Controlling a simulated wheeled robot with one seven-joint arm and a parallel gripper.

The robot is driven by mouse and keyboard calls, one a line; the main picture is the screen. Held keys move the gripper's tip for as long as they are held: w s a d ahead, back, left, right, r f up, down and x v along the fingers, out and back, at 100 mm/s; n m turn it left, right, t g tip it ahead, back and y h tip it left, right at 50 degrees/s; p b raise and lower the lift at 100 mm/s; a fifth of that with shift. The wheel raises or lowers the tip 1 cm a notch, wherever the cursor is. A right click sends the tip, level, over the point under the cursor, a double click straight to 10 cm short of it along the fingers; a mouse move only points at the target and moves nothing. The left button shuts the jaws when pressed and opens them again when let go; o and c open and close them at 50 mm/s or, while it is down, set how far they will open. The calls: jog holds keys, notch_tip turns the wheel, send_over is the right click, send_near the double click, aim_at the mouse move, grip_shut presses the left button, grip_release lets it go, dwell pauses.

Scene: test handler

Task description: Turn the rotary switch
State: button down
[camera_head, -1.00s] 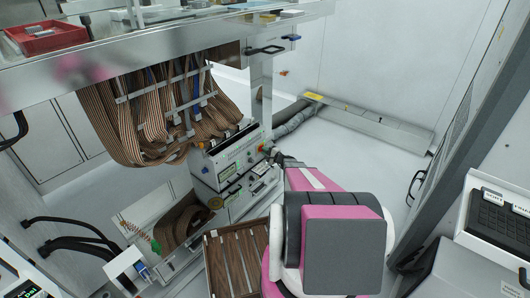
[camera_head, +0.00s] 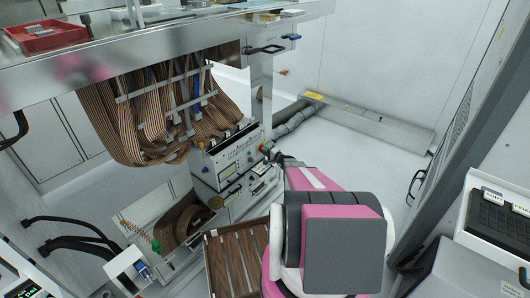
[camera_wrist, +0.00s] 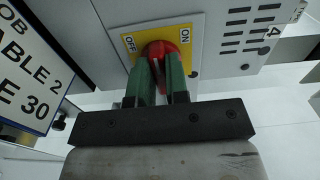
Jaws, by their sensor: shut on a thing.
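The red rotary switch (camera_wrist: 167,49) sits on a yellow plate (camera_wrist: 193,24) in the wrist view. The plate reads OFF at its left and ON at its right. My gripper (camera_wrist: 163,65) has its two green fingers shut around the red handle, which partly hides it. The handle's exact angle is hard to read behind the fingers. In the head view my gripper (camera_head: 275,155) reaches the right end of the instrument unit (camera_head: 229,158) under the bench. The switch itself is too small to tell there.
A label sign (camera_wrist: 28,75) stands at the left in the wrist view. Bundled ribbon cables (camera_head: 150,110) hang beside the unit under the metal bench (camera_head: 190,50).

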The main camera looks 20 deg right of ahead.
jog(key=shift+s, duration=0.1)
jog(key=c, duration=1.1)
grip_release()
jog(key=v, duration=1)
jog(key=shift+s+d, duration=0.25)
jog(key=shift+s, duration=0.1)
